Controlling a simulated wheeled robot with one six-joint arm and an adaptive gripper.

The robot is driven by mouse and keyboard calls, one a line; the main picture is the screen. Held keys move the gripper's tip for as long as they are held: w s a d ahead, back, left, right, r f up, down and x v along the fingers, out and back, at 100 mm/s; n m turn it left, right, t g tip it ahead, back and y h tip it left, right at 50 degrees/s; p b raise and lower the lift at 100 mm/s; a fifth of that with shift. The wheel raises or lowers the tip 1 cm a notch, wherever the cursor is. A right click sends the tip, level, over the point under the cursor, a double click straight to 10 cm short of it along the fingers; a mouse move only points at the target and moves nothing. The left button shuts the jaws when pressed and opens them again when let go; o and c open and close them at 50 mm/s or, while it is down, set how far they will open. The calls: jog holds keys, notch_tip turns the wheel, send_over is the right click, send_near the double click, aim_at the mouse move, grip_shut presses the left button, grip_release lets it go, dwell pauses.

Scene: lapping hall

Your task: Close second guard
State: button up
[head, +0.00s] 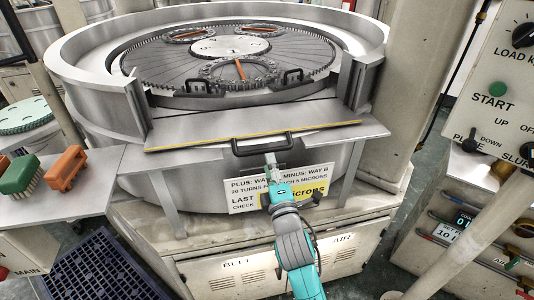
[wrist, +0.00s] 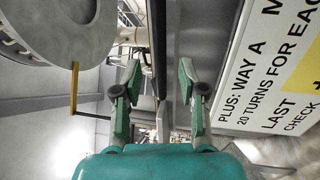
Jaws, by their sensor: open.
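A flat grey guard panel (head: 250,122) with a yellow front edge lies folded down across the front opening of the round lapping machine. A black bar handle (head: 262,144) is at its front edge. I cannot tell from the view which guard counts as the second. My gripper (head: 271,160) is just below the handle in front of the machine. In the wrist view my gripper (wrist: 158,88) has its two fingers apart, with a dark bar (wrist: 157,45) between them, probably the handle. I cannot tell whether a finger touches it.
A white sign (head: 250,193) hangs below the panel, close to my gripper; it also shows in the wrist view (wrist: 275,75). Grey uprights (head: 360,80) flank the opening. Green and orange brushes (head: 68,168) lie on a left shelf (head: 85,198). A control panel (head: 495,95) is at right.

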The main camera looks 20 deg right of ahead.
jog(key=shift+x, duration=2.4)
jog(key=shift+c, duration=0.2)
grip_shut()
